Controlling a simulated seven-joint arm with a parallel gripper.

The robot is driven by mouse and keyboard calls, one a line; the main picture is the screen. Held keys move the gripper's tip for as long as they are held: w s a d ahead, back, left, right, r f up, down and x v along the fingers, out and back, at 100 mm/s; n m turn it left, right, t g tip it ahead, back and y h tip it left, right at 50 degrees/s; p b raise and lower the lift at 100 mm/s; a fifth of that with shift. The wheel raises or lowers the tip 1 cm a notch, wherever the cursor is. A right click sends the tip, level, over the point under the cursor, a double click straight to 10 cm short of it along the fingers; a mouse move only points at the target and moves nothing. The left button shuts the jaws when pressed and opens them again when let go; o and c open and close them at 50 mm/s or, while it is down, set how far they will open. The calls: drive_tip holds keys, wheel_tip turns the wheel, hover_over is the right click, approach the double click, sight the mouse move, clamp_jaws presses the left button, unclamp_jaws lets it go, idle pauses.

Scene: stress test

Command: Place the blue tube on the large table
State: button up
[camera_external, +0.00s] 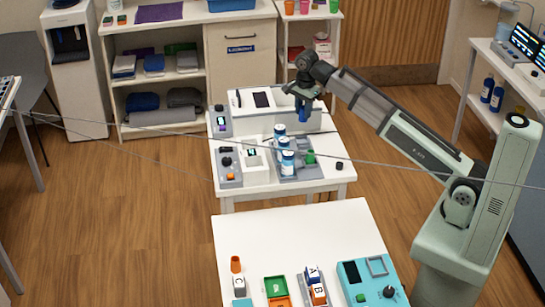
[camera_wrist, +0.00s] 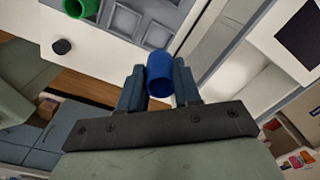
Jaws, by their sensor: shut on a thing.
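My gripper (camera_external: 303,92) is up over the back right of the smaller white table (camera_external: 330,175). It is shut on the blue tube (camera_external: 304,115), which hangs below the fingers. The front white table (camera_external: 300,230) looks like the larger one. It is nearer the camera, apart from my gripper, and its back half is bare.
Blue-capped white bottles (camera_external: 287,162) and a green piece (camera_external: 310,158) stand in a grey rack on the smaller table. A white box device (camera_external: 262,100) is behind. The front table's near side holds an orange cup (camera_external: 236,263), green tray (camera_external: 276,286), lettered blocks (camera_external: 316,285) and teal panel (camera_external: 372,283).

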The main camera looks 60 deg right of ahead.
sight(301, 120)
drive_tip(key=r, duration=0.3)
drive_tip(key=a+r, duration=0.1)
drive_tip(key=r, duration=0.1)
drive_tip(key=shift+w+r, duration=0.1)
drive_tip(key=shift+w, duration=0.05)
drive_tip(key=s+a, duration=0.2)
drive_tip(key=a, duration=3.8)
wheel_tip(301, 120, down, 14)
drive_tip(key=shift+d+r, duration=0.15)
drive_tip(key=shift+f, duration=4.95)
drive_tip(key=shift+f, duration=0.1)
